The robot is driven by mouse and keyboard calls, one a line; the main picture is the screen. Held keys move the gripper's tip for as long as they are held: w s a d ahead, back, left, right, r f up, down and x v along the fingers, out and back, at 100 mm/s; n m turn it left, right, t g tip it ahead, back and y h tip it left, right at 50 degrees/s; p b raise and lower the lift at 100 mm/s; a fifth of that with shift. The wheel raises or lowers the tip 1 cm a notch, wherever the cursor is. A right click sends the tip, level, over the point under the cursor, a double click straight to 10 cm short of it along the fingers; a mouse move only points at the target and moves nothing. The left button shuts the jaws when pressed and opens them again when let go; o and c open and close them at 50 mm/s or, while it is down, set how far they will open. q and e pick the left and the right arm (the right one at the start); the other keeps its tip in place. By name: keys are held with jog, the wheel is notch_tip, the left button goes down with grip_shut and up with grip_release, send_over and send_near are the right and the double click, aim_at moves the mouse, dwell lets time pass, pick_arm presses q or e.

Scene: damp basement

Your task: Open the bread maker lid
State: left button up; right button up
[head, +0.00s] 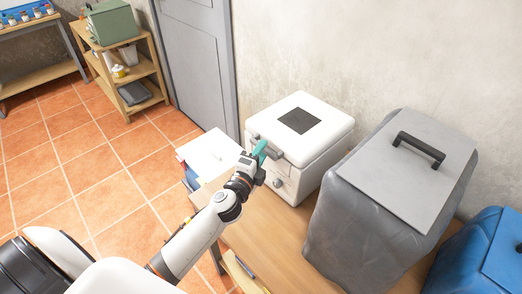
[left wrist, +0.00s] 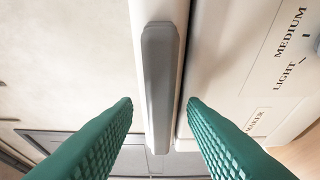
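The white bread maker (head: 322,165) stands on the wooden table against the wall, its lid (head: 325,108) closed, with a dark square window on top. A grey handle (left wrist: 160,80) runs along the lid's front edge. My left gripper (head: 260,150) is at the bread maker's front, by the handle. In the left wrist view its two green fingers (left wrist: 160,103) are spread apart and empty, one on each side of the handle's line. I cannot tell whether they touch it. Part of the front panel shows the words MEDIUM and LIGHT (left wrist: 285,72). My right gripper is not in view.
A grey covered box with a black handle (head: 400,185) stands close to the right of the bread maker, and a blue one (head: 480,255) beyond it. White papers (head: 210,153) lie at left. A wooden shelf (head: 125,65) stands farther back. The table (head: 260,235) in front is mostly clear.

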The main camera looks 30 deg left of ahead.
pick_arm(q)
jog(key=shift+w, duration=0.2)
grip_shut()
jog(key=shift+r, duration=0.1)
